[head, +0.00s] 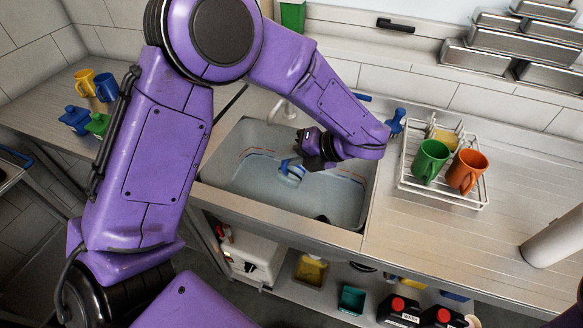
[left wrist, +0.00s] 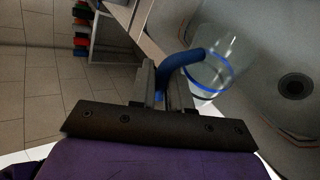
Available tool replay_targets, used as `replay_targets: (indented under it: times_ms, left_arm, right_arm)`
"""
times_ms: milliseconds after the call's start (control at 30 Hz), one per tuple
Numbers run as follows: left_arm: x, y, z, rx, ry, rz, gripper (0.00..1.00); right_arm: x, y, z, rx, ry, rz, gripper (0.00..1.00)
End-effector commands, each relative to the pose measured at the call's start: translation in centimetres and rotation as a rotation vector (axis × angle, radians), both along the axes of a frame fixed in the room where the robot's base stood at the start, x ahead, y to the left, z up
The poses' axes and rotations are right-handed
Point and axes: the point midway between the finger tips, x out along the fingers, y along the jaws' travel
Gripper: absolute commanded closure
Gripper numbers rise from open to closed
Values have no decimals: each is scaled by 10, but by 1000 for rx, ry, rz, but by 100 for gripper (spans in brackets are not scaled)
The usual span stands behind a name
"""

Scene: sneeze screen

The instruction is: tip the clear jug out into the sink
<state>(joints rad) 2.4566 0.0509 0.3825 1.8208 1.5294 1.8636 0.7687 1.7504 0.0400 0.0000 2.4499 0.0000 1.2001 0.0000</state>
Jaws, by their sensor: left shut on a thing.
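The clear jug (head: 291,177) has a blue handle and a blue rim band. My left gripper (head: 307,160) is shut on the jug's handle. In the left wrist view the blue handle (left wrist: 182,64) sits between the fingers, and the clear body (left wrist: 214,72) extends beyond them over the basin. The jug looks tilted; I cannot tell whether it holds any liquid. The sink's dark drain (left wrist: 296,87) shows at the right. My right gripper is out of view.
A white wire rack (head: 440,192) with a green mug (head: 431,160) and an orange mug (head: 467,171) stands right of the sink. The right counter is mostly clear.

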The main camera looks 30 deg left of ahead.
Motion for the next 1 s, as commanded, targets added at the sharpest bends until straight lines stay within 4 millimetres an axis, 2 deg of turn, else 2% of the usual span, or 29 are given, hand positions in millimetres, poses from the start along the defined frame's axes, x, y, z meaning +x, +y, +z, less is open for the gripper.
replay_targets:
  times_ms: [33,133,233,567,800,900,1000]
  left_arm:
    - [-3,0,-13,3,-32,0,100]
    - [-9,-1,-18,9,-102,-1,100]
    - [-13,-1,-19,15,-148,0,100]
    - [-15,-1,-16,18,-170,0,100]
    - [-26,-3,-30,35,-330,-1,100]
    - [-30,-3,-31,41,-393,0,100]
    - [-32,-3,-28,44,-423,0,100]
  right_arm:
    - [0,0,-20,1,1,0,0]
    - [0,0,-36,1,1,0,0]
    - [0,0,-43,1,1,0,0]
    - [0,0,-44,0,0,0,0]
    - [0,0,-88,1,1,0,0]
    - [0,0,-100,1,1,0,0]
    - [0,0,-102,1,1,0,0]
